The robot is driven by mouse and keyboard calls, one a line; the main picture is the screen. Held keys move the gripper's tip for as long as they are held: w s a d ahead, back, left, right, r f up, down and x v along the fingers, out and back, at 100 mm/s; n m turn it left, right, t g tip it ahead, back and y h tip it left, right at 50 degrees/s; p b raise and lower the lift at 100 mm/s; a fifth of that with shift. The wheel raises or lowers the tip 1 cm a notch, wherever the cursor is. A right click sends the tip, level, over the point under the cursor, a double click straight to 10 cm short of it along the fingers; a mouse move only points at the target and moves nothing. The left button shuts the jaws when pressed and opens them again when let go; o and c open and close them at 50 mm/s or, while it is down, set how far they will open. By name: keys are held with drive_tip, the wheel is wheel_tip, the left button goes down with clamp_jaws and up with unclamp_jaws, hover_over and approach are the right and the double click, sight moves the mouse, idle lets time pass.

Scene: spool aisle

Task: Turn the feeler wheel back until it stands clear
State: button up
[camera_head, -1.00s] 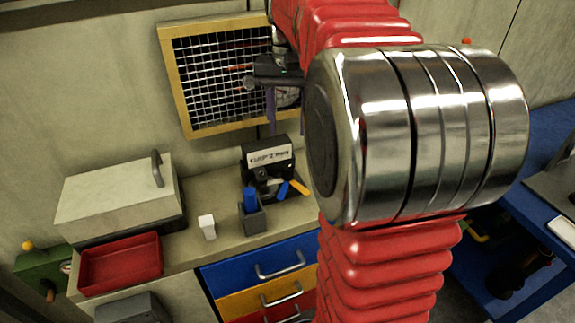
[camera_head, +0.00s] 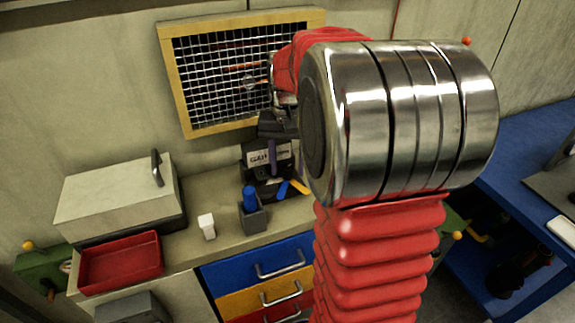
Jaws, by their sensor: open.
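A small black device with a white label (camera_head: 256,160) stands on the bench against the wall, partly hidden by my gripper. A blue piece (camera_head: 283,190) and an orange piece (camera_head: 299,187) stick out at its front. I cannot make out the feeler wheel clearly. My gripper (camera_head: 273,160) points down right in front of or above the device. One purple finger shows against the label; the other is hard to see. It is open. Whether it touches the device cannot be told.
A blue item stands in a grey holder (camera_head: 253,217), with a white block (camera_head: 207,226) beside it. A red tray (camera_head: 120,263) and a lidded box (camera_head: 117,197) are at left. A yellow-framed mesh panel (camera_head: 186,115) is on the wall behind. A blue shelf unit (camera_head: 530,150) is at right.

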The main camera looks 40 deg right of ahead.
drive_tip(key=shift+f, duration=0.1)
drive_tip(key=shift+c, duration=0.3)
clamp_jaws()
idle(0.4)
